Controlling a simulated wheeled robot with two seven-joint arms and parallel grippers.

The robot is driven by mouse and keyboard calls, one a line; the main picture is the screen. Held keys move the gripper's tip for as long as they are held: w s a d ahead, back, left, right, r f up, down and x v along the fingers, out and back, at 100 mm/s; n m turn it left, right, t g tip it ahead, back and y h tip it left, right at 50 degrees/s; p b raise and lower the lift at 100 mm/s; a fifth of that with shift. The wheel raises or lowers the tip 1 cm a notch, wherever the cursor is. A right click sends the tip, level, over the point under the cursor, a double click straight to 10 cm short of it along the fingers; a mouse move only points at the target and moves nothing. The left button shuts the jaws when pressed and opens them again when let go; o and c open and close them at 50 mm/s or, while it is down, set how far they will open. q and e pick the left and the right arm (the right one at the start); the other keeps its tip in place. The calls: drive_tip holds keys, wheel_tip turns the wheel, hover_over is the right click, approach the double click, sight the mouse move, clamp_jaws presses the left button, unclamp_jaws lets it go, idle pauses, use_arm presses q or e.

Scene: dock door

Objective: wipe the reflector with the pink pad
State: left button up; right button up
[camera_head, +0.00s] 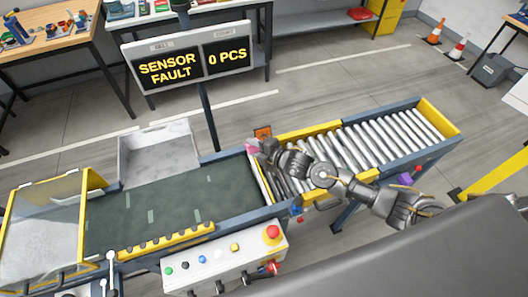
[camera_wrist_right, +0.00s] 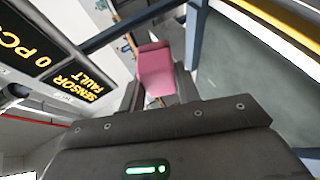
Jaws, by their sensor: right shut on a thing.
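My right gripper (camera_head: 259,148) is shut on the pink pad (camera_head: 252,144), above the far side of the conveyor where the belt meets the rollers. In the right wrist view the pink pad (camera_wrist_right: 155,70) stands out between the dark fingers. A small orange-framed piece (camera_head: 263,132) sits at the far rail, just beyond and to the right of the pad. It may be the reflector, but its face is too small to make out. The pad looks close to it; I cannot tell whether they touch. My left gripper is not in view.
A display (camera_head: 190,62) on a post reads "SENSOR FAULT" and "0 PCS". The green belt (camera_head: 185,198) is bare, with a grey tray (camera_head: 158,150) beyond it. A button box (camera_head: 225,260) stands in front. The rollers (camera_head: 375,135) to the right are empty.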

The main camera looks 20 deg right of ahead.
drive_tip(key=shift+m+t+h, duration=0.3)
drive_tip(key=shift+m+t, duration=0.1)
drive_tip(key=shift+t, duration=0.2)
drive_tip(key=d+f, duration=0.1)
drive_tip(key=f, duration=0.1)
drive_tip(key=s+d+f, duration=0.1)
drive_tip(key=d, duration=0.1)
drive_tip(key=shift+s+d+f, duration=0.1)
drive_tip(key=shift+s+f, duration=0.05)
drive_tip(key=shift+f, duration=0.2)
drive_tip(key=shift+w+f+b, duration=0.45)
drive_tip(key=shift+w+b, duration=0.25)
drive_tip(key=shift+w, duration=0.15)
drive_tip(key=shift+w+f+b, duration=0.25)
drive_tip(key=shift+w+b, duration=0.25)
drive_tip(key=shift+w, duration=0.1)
drive_tip(key=shift+w+f+b, duration=0.2)
drive_tip(key=shift+w+b, duration=0.3)
drive_tip(key=shift+w, duration=0.1)
drive_tip(key=shift+w+a+f+b, duration=0.1)
drive_tip(key=shift+w+a+b, duration=0.1)
drive_tip(key=shift+w+b, duration=0.45)
drive_tip(key=shift+w, duration=0.15)
drive_tip(key=shift+w+f+b, duration=0.2)
drive_tip(key=shift+w+b, duration=0.15)
drive_tip(key=shift+w, duration=0.15)
drive_tip(key=shift+w+f+b, duration=0.2)
drive_tip(key=shift+w+b, duration=0.15)
drive_tip(key=shift+w, duration=0.1)
drive_tip(key=shift+d, duration=0.1)
